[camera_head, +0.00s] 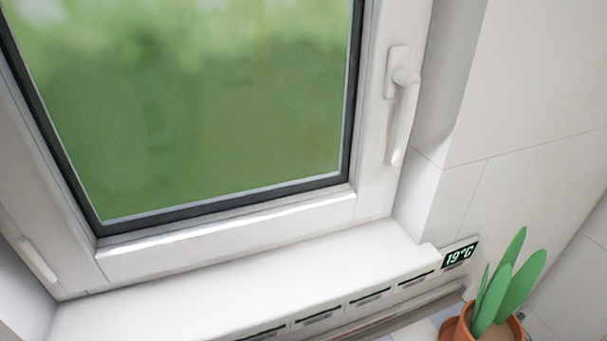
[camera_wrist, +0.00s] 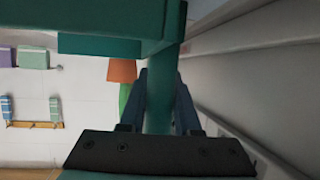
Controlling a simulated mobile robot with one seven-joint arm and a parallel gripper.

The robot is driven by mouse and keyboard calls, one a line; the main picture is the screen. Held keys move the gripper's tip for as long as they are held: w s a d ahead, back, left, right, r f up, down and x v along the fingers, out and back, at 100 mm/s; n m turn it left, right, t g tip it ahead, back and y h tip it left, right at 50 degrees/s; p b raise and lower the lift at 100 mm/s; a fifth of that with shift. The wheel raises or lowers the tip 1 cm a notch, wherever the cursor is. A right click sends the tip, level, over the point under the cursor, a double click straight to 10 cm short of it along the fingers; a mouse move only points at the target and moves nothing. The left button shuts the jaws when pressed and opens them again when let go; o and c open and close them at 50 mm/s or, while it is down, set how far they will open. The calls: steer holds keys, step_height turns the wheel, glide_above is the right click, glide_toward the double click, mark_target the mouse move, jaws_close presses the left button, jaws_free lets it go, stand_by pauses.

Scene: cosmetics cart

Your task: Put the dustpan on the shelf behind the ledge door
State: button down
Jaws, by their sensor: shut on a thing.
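In the wrist view a teal thing, which looks like the dustpan (camera_wrist: 95,18), fills the top of the picture. Its narrow teal bar runs down between the two dark fingers of my gripper (camera_wrist: 161,88), which is shut on it. Only part of the dustpan shows, and the frame cuts off the rest. The head view shows neither my gripper nor the dustpan. I cannot make out the shelf or a ledge door for certain in either view.
In the head view a closed window (camera_head: 200,120) with a white handle (camera_head: 404,115) stands above a bare white sill (camera_head: 240,265). A 19°C display (camera_head: 460,254) and a potted plant (camera_head: 505,285) are at lower right. The wrist view shows towels (camera_wrist: 33,57) and a rail (camera_wrist: 35,125) at left.

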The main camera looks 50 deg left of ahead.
step_height(320, 180, up, 28)
stand_by(0.6)
